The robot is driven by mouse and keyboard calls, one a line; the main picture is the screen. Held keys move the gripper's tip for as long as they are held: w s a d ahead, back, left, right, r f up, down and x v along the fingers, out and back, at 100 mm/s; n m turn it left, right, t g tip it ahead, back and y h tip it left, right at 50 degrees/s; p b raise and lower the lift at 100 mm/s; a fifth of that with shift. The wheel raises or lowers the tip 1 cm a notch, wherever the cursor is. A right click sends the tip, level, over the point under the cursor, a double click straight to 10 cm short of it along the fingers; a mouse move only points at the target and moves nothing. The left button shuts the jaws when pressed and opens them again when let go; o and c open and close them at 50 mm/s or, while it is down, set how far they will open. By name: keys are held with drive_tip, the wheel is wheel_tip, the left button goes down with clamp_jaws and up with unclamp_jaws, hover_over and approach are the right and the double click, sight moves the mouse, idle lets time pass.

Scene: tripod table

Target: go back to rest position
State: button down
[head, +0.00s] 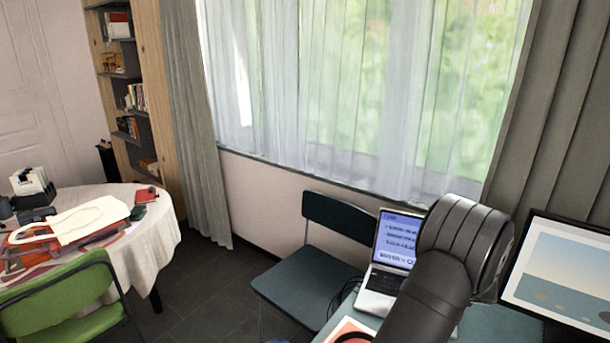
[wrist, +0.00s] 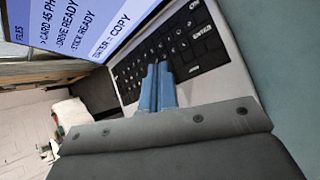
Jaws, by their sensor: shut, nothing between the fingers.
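My gripper (wrist: 158,72) shows in the wrist view with its two blue fingers pressed together and nothing between them. It appears in front of the keyboard of an open laptop (wrist: 195,40); I cannot tell whether the fingertips touch the keys. The laptop screen (wrist: 75,22) is lit with text, including "ENTER = COPY". In the head view the laptop (head: 385,280) stands on the teal table (head: 500,325) at the lower right. My dark arm covers part of it there, and the gripper itself is hidden in that view.
A dark green chair (head: 310,275) stands left of the laptop. A framed picture (head: 560,275) stands at the right. A cloth-covered table (head: 150,245) with a cream bag (head: 75,220) and a green chair (head: 65,295) are at the left. Dark floor lies between the tables.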

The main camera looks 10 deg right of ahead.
wheel_tip(320, 180, up, 3)
drive_tip(key=shift+r, duration=0.15)
idle(0.3)
